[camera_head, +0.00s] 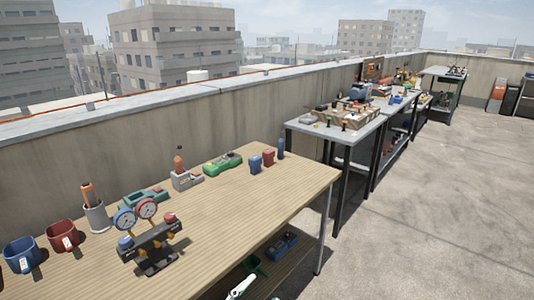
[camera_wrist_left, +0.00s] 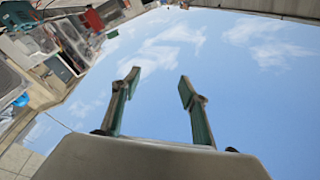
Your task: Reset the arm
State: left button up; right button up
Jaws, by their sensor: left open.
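My left gripper (camera_wrist_left: 159,87) shows in the left wrist view. Its two green-sided fingers stand well apart with nothing between them, and only sky shows behind the gap. I cannot make out this gripper for sure in the head view.
A wooden workbench (camera_head: 225,210) holds a gauge manifold (camera_head: 150,238), a blue mug (camera_head: 22,255), a red mug (camera_head: 62,236) and a green tool (camera_head: 222,164). A cluttered grey table (camera_head: 360,131) stands beyond. Concrete floor (camera_head: 430,215) on the right is clear.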

pick_arm(q)
jog(key=s+a+f+n+g+y, duration=0.2)
jog(key=s+a+f+n+y, duration=0.2)
jog(key=s+a+f, duration=0.3)
jog(key=s+a+f+n+g+y, duration=0.3)
jog(key=s+a+f+n+y, duration=0.2)
jog(key=f, duration=1.1)
jog(key=s+a+n, duration=0.1)
jog(key=s+a, duration=0.2)
jog(key=a, duration=0.3)
jog(key=shift+s+y, duration=0.25)
jog(key=shift+y, duration=0.05)
jog(key=shift+c, duration=0.5)
jog(key=shift+w, duration=0.1)
